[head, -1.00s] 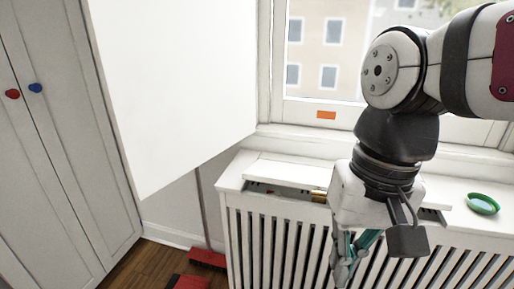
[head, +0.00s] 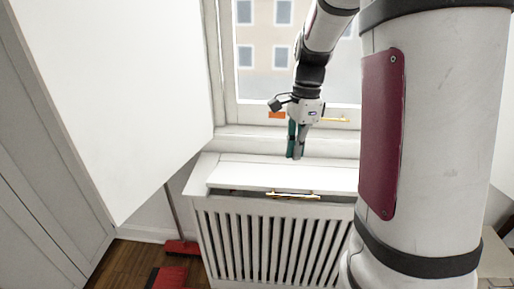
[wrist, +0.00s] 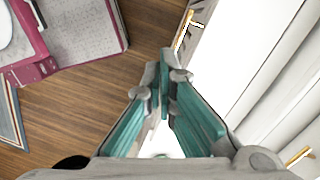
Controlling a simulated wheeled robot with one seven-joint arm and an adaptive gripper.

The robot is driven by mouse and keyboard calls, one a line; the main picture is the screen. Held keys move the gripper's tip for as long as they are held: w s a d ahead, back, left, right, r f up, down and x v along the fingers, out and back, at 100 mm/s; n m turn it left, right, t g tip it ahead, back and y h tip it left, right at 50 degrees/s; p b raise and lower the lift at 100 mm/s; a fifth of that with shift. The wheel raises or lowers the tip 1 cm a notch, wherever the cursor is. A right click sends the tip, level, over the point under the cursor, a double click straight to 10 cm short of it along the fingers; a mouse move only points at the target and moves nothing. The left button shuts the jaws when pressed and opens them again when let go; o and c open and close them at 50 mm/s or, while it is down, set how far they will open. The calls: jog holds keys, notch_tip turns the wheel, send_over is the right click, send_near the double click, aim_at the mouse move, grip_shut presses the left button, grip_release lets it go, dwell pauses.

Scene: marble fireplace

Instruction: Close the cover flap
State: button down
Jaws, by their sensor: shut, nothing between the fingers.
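The cover flap (head: 285,176) is a white panel on top of the slatted radiator cover (head: 275,243). A dark gap shows along its front edge, and a brass handle (head: 292,195) sits at that edge. My gripper (head: 295,157) is shut and empty, pointing down over the back part of the flap, near the window sill. I cannot tell whether its tips touch the flap. In the wrist view, the closed fingertips (wrist: 164,75) show with the white flap (wrist: 232,65) to their right and the brass handle (wrist: 184,29) above them.
A large white panel (head: 120,90) hangs at the left. A red broom (head: 183,247) and a red dustpan (head: 170,277) are on the wooden floor. My arm hides the right side.

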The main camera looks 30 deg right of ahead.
jog(key=w+d+m+p, duration=0.1)
jog(key=d+m+p, duration=0.1)
jog(key=d+m, duration=0.3)
jog(key=n, duration=0.1)
send_near(306, 187)
jog(key=shift+h, duration=0.3)
jog(key=s+a+f, duration=0.1)
jog(key=f, duration=0.1)
jog(key=s+a+f, duration=0.1)
jog(key=f, duration=0.1)
jog(key=s+a+f, duration=0.1)
jog(key=a+f, duration=0.1)
jog(key=shift+s, duration=0.2)
notch_tip(306, 187, down, 8)
jog(key=s+a+b, duration=0.1)
jog(key=b, duration=0.2)
jog(key=shift+s+r+b, duration=0.2)
jog(key=shift+s+b, duration=0.1)
jog(key=shift+s, duration=0.05)
jog(key=shift+a, duration=0.1)
jog(key=shift+s, duration=0.1)
